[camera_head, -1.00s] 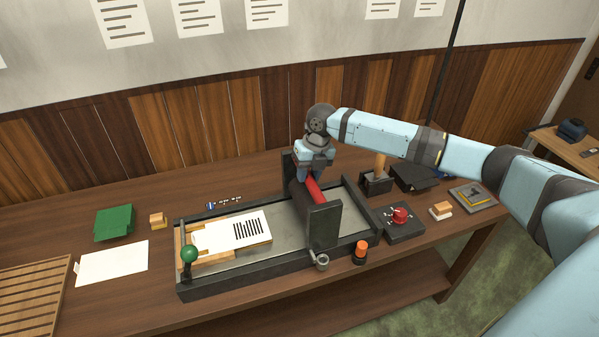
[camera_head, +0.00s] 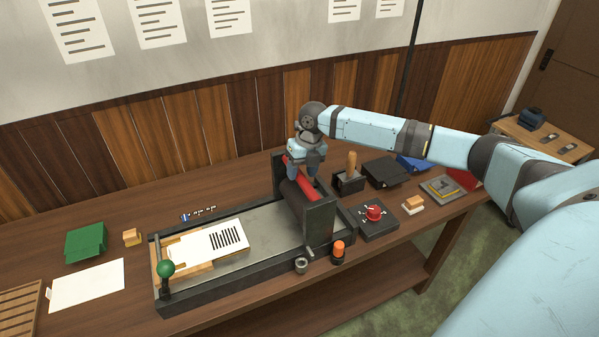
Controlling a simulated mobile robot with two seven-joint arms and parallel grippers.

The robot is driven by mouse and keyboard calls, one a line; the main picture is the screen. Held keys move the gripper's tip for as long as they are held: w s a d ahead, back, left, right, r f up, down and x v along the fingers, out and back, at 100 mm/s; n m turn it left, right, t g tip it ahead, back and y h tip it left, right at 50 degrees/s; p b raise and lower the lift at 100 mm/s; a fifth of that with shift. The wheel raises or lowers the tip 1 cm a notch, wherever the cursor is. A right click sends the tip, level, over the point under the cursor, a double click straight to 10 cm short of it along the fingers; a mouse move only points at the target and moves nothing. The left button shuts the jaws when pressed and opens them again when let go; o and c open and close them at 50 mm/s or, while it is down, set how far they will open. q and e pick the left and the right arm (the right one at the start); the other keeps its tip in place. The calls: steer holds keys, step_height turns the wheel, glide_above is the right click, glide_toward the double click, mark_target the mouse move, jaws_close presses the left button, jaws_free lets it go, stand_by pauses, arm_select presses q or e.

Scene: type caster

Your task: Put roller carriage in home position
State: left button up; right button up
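The roller carriage (camera_head: 318,222) has dark end plates, a dark roller (camera_head: 296,204) and a red bar (camera_head: 303,188) across its top. It stands toward the right end of the press bed (camera_head: 262,228), with a short stretch of bed visible to its right. My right gripper (camera_head: 303,172) points down over the red bar and appears shut on it; its fingertips are partly hard to make out. A white printed sheet (camera_head: 215,241) lies at the bed's left part. My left gripper is not in view.
A green-knobbed lever (camera_head: 166,268) stands at the bed's front left corner. An orange-topped cylinder (camera_head: 338,251), a grey ring (camera_head: 301,265) and a box with a red knob (camera_head: 374,212) are near the right end. A wooden-handled tool (camera_head: 350,163) stands behind.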

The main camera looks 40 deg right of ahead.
steer(key=shift+f, duration=0.1)
steer(key=shift+r, duration=0.5)
step_height(320, 180, up, 13)
steer(key=d+b, duration=0.2)
steer(key=shift+s+d+f, duration=0.2)
steer(key=shift+s+d, duration=0.1)
steer(key=shift+s, duration=0.1)
steer(key=shift+f, duration=0.1)
